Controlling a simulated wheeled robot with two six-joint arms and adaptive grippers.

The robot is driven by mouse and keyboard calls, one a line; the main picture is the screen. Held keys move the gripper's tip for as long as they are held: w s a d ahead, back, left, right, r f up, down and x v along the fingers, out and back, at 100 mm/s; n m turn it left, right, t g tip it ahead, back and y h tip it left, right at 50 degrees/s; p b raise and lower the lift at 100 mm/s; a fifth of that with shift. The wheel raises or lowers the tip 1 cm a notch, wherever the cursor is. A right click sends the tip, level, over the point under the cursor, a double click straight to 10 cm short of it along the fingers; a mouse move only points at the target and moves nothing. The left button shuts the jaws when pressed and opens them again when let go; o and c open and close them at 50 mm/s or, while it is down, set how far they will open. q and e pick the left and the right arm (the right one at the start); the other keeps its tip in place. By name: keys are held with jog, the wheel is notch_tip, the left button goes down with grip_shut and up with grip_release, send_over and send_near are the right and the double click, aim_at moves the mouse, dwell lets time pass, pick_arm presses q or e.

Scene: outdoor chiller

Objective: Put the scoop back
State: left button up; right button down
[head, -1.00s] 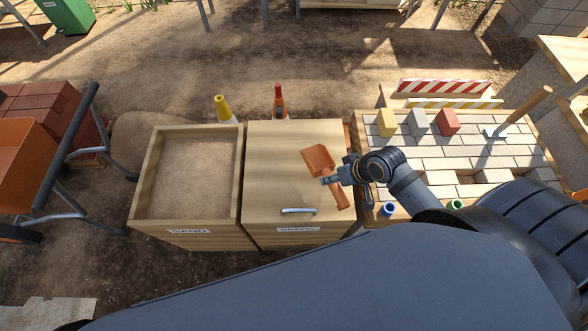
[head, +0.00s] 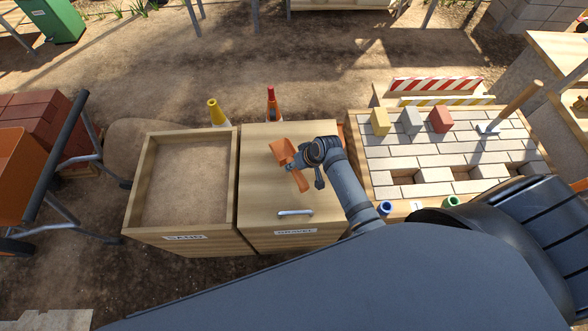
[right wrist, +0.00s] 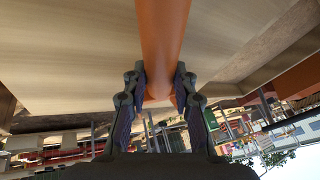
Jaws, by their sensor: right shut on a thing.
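The orange scoop (head: 285,151) is over the closed wooden lid of the gravel bin (head: 259,197) in the head view. My right gripper (head: 300,166) is shut on the scoop's handle. In the right wrist view the handle (right wrist: 162,45) runs up from between the two fingers of the gripper (right wrist: 161,95). The open sand bin (head: 131,203) stands directly left of the gravel bin. My left gripper is not in view.
A yellow cone (head: 217,113) and an orange cone (head: 273,105) stand behind the bins. To the right is a paving table (head: 388,191) with coloured blocks, a mallet (head: 511,110) and striped barriers (head: 437,84). A wheelbarrow (head: 22,170) stands at the left.

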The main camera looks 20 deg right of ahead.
jog(key=shift+w+a+f, duration=0.1)
jog(key=shift+w+f, duration=0.05)
jog(key=shift+f, duration=1.55)
jog(key=shift+f, duration=0.15)
jog(key=c, duration=1.1)
grip_release()
jog(key=shift+r, duration=0.5)
jog(key=p+v, duration=0.1)
jog(key=v, duration=1)
jog(key=shift+s+r, duration=0.15)
jog(key=shift+s, duration=0.05)
jog(key=shift+s, duration=0.1)
